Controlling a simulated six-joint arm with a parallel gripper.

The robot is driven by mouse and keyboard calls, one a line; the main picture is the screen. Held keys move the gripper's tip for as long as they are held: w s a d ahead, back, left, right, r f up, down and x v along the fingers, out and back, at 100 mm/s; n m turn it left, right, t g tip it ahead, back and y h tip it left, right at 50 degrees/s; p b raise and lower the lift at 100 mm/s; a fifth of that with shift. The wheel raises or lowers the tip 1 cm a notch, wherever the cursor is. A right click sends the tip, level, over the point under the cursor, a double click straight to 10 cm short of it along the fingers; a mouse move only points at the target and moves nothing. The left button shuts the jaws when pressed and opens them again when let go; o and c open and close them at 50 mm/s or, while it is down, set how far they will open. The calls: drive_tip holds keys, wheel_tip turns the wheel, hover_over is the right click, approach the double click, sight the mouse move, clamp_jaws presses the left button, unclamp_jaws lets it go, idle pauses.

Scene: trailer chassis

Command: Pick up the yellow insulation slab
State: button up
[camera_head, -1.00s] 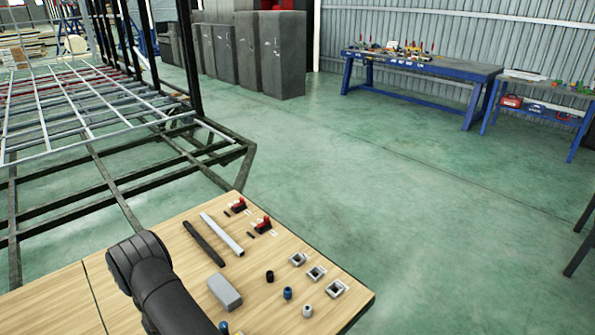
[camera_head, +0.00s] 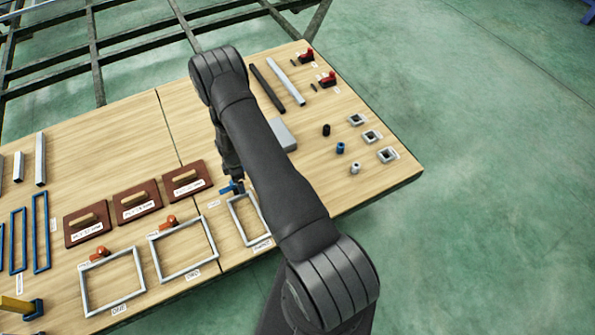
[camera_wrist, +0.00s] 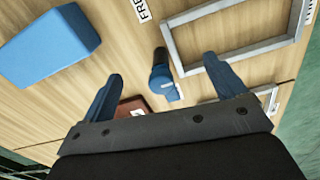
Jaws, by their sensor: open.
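I see no clear yellow slab. A small yellow piece (camera_head: 14,304) shows at the lower left edge of the head view, cut off by the frame; I cannot tell whether it is the insulation slab. My gripper (camera_wrist: 162,70) is open and empty above the wooden table (camera_wrist: 120,50). A small blue-handled fitting (camera_wrist: 162,80) shows between its fingers, apart from them. A blue block (camera_wrist: 48,45) lies at the upper left of the wrist view. In the head view my arm mostly hides the gripper.
Grey frames (camera_head: 152,246) and brown boards with handles (camera_head: 136,202) lie on the table. A grey block (camera_head: 283,134), black and silver bars (camera_head: 286,82) and small square pieces (camera_head: 371,136) are at the right. A dark chassis frame (camera_head: 92,40) stands beyond the table.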

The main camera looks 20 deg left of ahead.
drive_tip(key=w+d+r+m, duration=0.1)
drive_tip(key=d+r+m, duration=0.4)
drive_tip(key=d+m, duration=0.4)
drive_tip(key=w+d+r+m, duration=0.2)
drive_tip(key=d+r+m, duration=0.3)
drive_tip(key=d+m, duration=0.5)
drive_tip(key=f, duration=0.3)
drive_tip(key=d+f+n, duration=0.1)
drive_tip(key=f, duration=0.3)
drive_tip(key=f+n, duration=0.1)
drive_tip(key=f, duration=0.2)
drive_tip(key=shift+s+d+f, duration=0.15)
drive_tip(key=shift+d+f, duration=0.25)
drive_tip(key=shift+w+a+f, duration=0.1)
drive_tip(key=shift+f, duration=0.9)
drive_tip(key=shift+w+a+f, duration=0.15)
drive_tip(key=shift+f, duration=0.85)
drive_tip(key=shift+w+a+f, duration=0.1)
drive_tip(key=shift+f, duration=0.9)
drive_tip(key=c, duration=1.1)
drive_tip(key=shift+r, duration=0.1)
